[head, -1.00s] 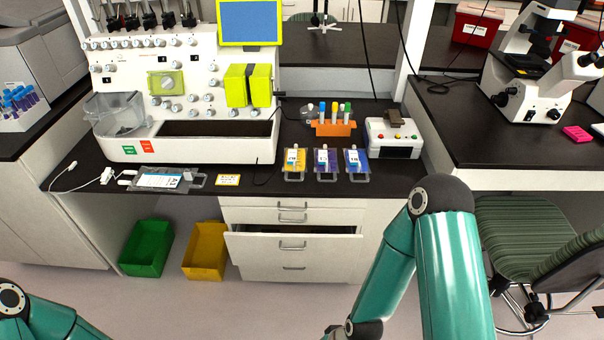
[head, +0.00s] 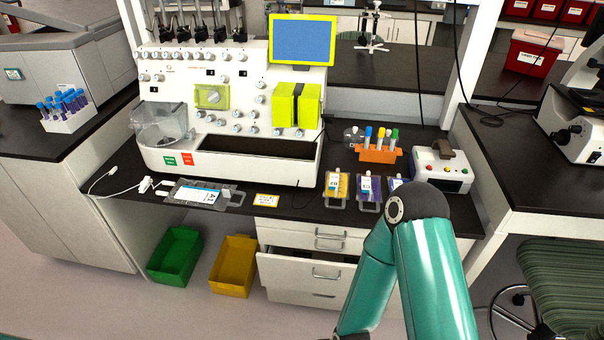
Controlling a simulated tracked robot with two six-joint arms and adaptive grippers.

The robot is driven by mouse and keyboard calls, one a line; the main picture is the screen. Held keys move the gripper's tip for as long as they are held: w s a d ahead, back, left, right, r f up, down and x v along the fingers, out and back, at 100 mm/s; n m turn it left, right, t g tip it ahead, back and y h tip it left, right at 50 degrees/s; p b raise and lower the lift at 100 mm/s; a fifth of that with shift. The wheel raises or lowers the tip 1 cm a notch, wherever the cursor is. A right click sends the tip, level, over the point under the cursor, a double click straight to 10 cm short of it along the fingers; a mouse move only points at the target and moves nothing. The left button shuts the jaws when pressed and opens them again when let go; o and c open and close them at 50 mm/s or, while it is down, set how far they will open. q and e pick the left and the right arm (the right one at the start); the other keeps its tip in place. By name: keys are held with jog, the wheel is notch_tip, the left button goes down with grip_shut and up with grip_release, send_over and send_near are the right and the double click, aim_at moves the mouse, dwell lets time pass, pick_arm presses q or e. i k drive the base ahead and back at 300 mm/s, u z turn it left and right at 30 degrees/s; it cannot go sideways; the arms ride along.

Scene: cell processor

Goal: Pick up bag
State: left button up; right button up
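Several bags lie on the black bench top in the head view. A clear bag with a white label (head: 197,194) lies flat at the bench's front left, below the white machine. A yellow bag (head: 335,190) and a purple bag (head: 368,191) lie side by side at the front right. A third bag (head: 394,183) beside them is partly hidden behind my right arm. My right arm stands at the lower right, but its gripper is out of frame. My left gripper is not in view. No bag is seen held.
The white cell processor (head: 228,110) with a blue screen fills the bench's back. An orange tube rack (head: 378,155) and a white device (head: 442,172) stand at right. A drawer (head: 305,271) is partly open. Green (head: 175,256) and yellow (head: 233,266) bins stand on the floor.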

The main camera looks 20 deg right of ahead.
aim_at(337, 182)
jog(key=u, duration=0.1)
jog(key=i, duration=1)
jog(key=z, duration=0.3)
